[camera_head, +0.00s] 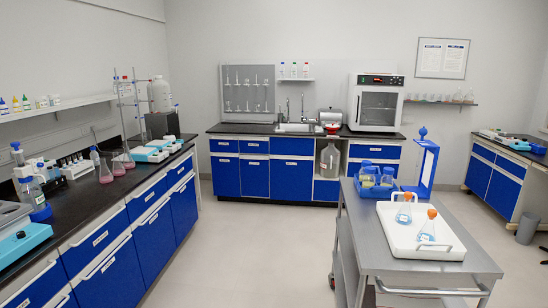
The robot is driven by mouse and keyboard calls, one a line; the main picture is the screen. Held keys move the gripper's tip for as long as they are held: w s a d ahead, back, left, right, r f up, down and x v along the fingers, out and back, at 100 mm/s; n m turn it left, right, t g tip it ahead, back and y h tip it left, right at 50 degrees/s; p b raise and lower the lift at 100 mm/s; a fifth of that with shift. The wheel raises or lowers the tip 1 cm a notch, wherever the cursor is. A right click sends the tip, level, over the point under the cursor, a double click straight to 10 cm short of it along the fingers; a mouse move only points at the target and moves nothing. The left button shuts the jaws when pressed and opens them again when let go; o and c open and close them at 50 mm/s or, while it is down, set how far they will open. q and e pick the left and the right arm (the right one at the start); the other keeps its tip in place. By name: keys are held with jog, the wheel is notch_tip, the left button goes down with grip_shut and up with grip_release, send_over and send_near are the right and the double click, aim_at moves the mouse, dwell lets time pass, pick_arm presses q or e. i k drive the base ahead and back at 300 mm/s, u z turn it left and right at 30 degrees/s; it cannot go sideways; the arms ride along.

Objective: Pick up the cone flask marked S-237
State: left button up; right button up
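Two cone flasks with orange stoppers stand upright on a white tray (400,244) with raised handles. One flask (404,215) is at the back left of the tray, the other flask (427,234) is nearer the front right. Both hold some bluish liquid and bear small white labels, too small to read, so I cannot tell which is S-237. More cone flasks with pink liquid (106,173) stand on the left bench (75,212). Neither of my grippers is in view.
The tray sits on a grey metal cart (375,262) at the right front. Behind it are a blue bin (366,191) of blue-capped bottles and a blue upright frame (423,166). The floor (262,255) between the left bench and cart is clear.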

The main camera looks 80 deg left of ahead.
aim_at(118, 170)
jog(key=i, duration=0.25)
jog(key=u, duration=2.85)
jog(key=i, duration=5.45)
jog(key=z, duration=0.05)
